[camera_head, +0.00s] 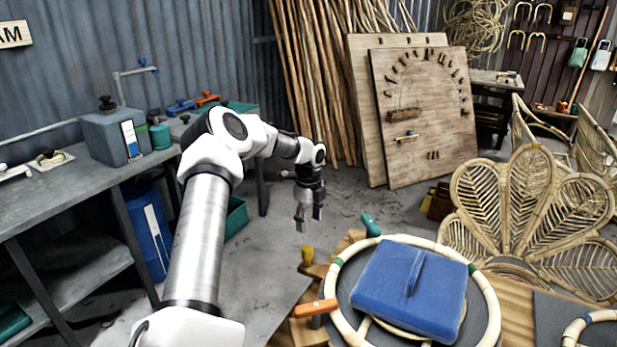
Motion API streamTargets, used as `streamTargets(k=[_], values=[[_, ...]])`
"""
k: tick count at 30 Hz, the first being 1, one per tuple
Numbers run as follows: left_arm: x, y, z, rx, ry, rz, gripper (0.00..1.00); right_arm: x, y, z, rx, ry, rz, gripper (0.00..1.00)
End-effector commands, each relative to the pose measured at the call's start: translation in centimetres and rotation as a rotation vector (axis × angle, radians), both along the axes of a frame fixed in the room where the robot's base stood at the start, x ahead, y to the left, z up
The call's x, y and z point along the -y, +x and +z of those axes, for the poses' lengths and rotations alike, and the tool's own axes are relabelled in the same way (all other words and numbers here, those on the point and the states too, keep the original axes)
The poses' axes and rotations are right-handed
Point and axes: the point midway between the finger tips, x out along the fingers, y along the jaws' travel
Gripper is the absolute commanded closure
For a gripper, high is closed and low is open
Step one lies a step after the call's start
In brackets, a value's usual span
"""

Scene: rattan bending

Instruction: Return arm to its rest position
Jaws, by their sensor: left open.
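My left arm comes in from the lower left and reaches out over the floor. My left gripper (308,217) hangs downward at its end, its two fingers apart with nothing visible between them. It appears in front of the floor, up and left of the near wooden workbench (518,318). On that bench lies a round rattan hoop (489,301) with a blue pad (408,290) on it. The gripper is apart from the hoop and pad. My right gripper is not in view.
An orange-handled tool (316,308) and a teal-handled tool (370,224) are by the hoop. A grey table (60,204) with a canister (112,137) stands at left. Wooden boards (440,150) and rattan poles (312,80) lean behind. A rattan chair (530,205) is at right.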

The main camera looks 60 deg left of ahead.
Motion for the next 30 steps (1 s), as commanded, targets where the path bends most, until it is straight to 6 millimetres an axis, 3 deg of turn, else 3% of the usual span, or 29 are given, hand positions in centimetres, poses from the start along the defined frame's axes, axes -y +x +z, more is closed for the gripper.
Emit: streamTargets(k=[4,22,30], values=[[0.0,0.0,1.2,0.0,0.001,0.0,0.36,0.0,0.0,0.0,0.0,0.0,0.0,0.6],[0.0,0.0,1.3,-0.001,0.001,0.0,0.36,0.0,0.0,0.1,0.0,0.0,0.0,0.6],[0.0,0.0,6.4,-0.001,0.001,0.0,0.36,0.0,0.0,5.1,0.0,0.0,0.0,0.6]])
